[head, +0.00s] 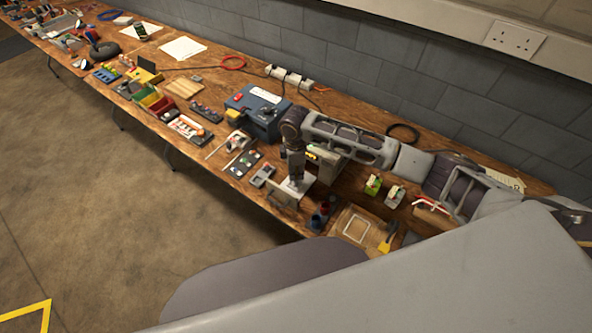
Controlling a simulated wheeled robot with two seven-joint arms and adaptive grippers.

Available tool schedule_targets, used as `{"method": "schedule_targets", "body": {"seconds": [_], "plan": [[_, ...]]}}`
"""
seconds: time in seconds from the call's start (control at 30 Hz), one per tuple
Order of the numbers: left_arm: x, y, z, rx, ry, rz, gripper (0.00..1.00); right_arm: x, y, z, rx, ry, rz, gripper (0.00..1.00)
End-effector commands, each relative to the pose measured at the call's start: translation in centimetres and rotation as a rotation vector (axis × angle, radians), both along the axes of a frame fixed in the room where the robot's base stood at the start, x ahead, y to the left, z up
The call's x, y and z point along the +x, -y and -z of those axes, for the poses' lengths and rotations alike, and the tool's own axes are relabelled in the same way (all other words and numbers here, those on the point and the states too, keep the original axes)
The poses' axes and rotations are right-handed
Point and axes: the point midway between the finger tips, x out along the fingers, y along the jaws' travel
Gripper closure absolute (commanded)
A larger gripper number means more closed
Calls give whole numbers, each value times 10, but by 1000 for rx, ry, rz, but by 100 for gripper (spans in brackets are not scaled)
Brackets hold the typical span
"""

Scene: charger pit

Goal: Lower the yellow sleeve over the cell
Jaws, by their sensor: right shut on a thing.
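My right arm reaches in from the right, and its gripper (296,180) points down over the middle of the bench, above or in front of a small pale plate (304,186). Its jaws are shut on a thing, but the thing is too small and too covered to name. I cannot make out the yellow sleeve or the cell for certain. A small yellow-green patch (312,155) shows on a pale box beside the gripper, partly behind my arm. My left gripper is not in view.
A blue case (257,110) stands left of my arm. Small green-topped blocks (373,184) stand to the right. A wooden board (357,227) with a pale frame and a yellow-handled tool (388,238) lies near the front. The bench's far left is cluttered; a block wall rises behind.

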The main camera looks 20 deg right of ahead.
Motion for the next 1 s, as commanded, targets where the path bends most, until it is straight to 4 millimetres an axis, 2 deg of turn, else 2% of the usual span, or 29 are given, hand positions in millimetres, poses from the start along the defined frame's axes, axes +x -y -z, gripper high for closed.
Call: {"method": "schedule_targets", "body": {"seconds": [0.3,1.0], "plan": [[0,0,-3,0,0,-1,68,0,-1,12,0,-2,0,82],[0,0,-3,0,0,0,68,0,0,14,0,-1,0,82]]}}
